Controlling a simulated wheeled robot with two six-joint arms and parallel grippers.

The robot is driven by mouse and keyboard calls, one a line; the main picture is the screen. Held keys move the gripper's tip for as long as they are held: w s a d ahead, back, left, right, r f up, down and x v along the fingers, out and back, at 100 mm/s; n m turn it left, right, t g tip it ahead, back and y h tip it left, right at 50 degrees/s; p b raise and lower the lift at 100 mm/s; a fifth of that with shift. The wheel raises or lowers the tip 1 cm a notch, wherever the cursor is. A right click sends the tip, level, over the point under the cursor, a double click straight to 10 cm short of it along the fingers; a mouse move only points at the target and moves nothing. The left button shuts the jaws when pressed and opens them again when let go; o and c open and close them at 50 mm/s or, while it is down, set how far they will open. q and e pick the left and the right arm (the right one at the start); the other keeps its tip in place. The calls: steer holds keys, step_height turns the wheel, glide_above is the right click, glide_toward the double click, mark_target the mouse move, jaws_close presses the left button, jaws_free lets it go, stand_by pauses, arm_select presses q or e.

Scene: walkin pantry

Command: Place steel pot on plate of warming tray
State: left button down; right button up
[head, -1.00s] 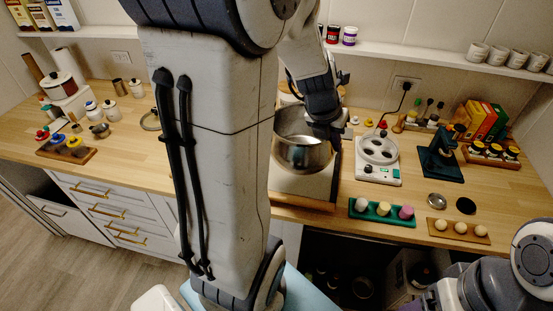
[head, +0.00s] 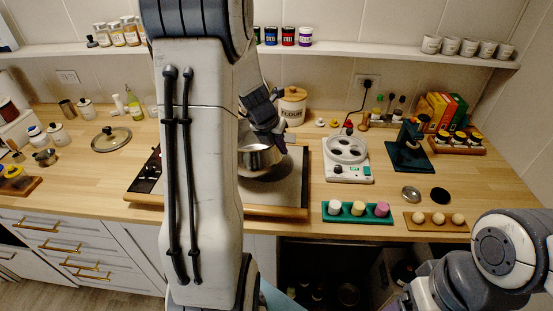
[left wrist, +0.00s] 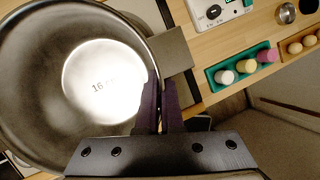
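The steel pot (head: 256,158) is at the middle of the counter in the head view, partly hidden by my left arm. Its open inside (left wrist: 100,80) fills the left of the left wrist view, with "16" on its bottom. My left gripper (head: 277,140) is at the pot's right side; its two fingers (left wrist: 160,108) are close together on the pot's rim. The warming tray (head: 290,190), a wood-framed unit with a grey plate and dark panel at left, is beneath the pot. I cannot tell whether the pot touches the plate. My right gripper is out of view.
A white egg cooker (head: 347,158) stands right of the tray. A green holder (head: 357,220) with cups and a wooden egg rack (head: 436,229) are along the front. A flour canister (head: 292,107) stands behind. A glass lid (head: 111,139) lies at left.

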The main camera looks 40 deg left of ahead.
arm_select(q)
steer(key=shift+w+a+f, duration=0.4)
steer(key=shift+a, duration=0.3)
steer(key=shift+f+b, duration=0.55)
steer(key=shift+f, duration=1.45)
steer(key=shift+f, duration=0.15)
steer(key=c, duration=1.1)
jaws_free()
